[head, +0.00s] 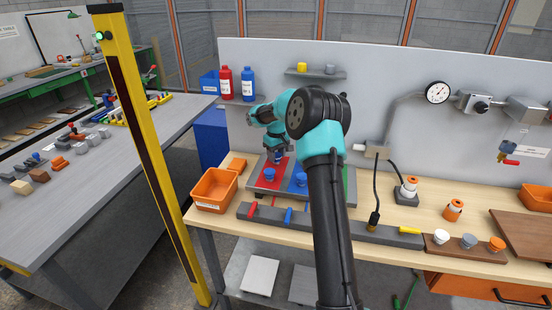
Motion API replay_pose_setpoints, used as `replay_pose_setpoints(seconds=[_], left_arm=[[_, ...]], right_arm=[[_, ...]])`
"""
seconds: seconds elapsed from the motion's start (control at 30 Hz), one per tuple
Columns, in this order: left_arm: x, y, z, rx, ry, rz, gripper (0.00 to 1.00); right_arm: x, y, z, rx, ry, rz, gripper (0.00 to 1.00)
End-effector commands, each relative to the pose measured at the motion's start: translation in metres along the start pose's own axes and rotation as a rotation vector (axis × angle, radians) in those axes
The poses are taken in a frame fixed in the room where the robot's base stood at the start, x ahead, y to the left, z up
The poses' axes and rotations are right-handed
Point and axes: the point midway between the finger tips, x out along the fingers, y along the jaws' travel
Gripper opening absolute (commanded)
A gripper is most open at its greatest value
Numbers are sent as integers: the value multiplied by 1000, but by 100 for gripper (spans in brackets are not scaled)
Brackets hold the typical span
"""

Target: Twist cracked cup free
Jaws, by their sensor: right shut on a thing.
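My right arm reaches over the bench, and its gripper (277,151) points down at the far part of a red plate (262,185). It is shut on a small blue cup (278,158), mostly hidden by the gripper. I cannot tell whether this cup still touches the plate, and no crack can be made out. Another blue cup (269,174) stands nearer on the red plate. A further blue cup (300,179) stands on a blue plate to the right, partly behind my arm. My left gripper is not in view.
An orange bin (214,190) stands left of the plates. A grey tool rack (257,214) runs along the front. White (441,236), grey-blue (468,241) and orange (497,243) cups sit on a brown strip at right. A yellow post (165,170) stands at left.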

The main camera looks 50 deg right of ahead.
Motion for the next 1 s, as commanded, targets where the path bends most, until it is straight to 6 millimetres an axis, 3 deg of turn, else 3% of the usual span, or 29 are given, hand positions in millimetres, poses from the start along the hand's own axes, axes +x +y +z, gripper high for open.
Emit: replay_pose_setpoints(seconds=[0.27,0.7,1.0], left_arm=[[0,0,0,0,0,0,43],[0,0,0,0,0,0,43],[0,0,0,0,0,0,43]], right_arm=[[0,0,0,-23,-1,0,24],[0,0,0,-361,-1,-1,24],[0,0,0,-375,-1,-1,24]])
